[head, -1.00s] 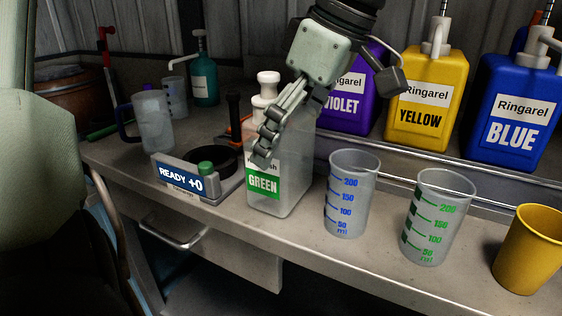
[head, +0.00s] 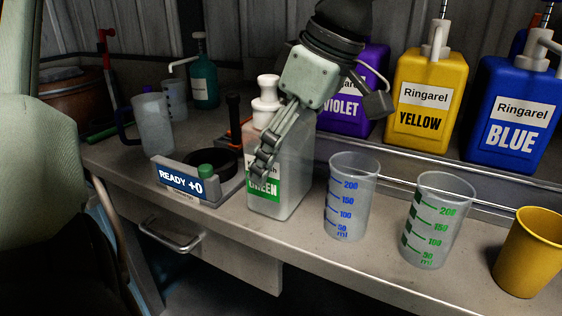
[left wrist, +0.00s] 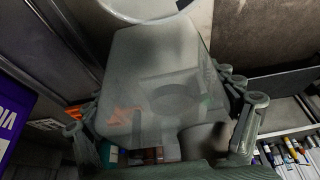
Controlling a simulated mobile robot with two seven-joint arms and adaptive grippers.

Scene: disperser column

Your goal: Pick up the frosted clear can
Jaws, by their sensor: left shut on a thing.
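The frosted clear can (head: 292,182) has a white knobbed cap and a green label reading GREEN. It stands upright on the workbench, near its front edge. My left gripper (head: 262,168) comes down over the can from above, and its visible finger lies across the can's face, covering part of the label. In the left wrist view the frosted can (left wrist: 160,65) fills the middle. The fingers of my left gripper (left wrist: 165,125) are on either side of it, shut on its body. The far finger is hidden in the head view. My right gripper is not in view.
A scale reading READY +0 (head: 181,182) sits close left of the can. Clear measuring cups (head: 351,200) and a yellow cup (head: 528,250) stand to the right. Violet (head: 352,115), yellow (head: 428,95) and blue (head: 515,115) cans stand behind on a raised ledge.

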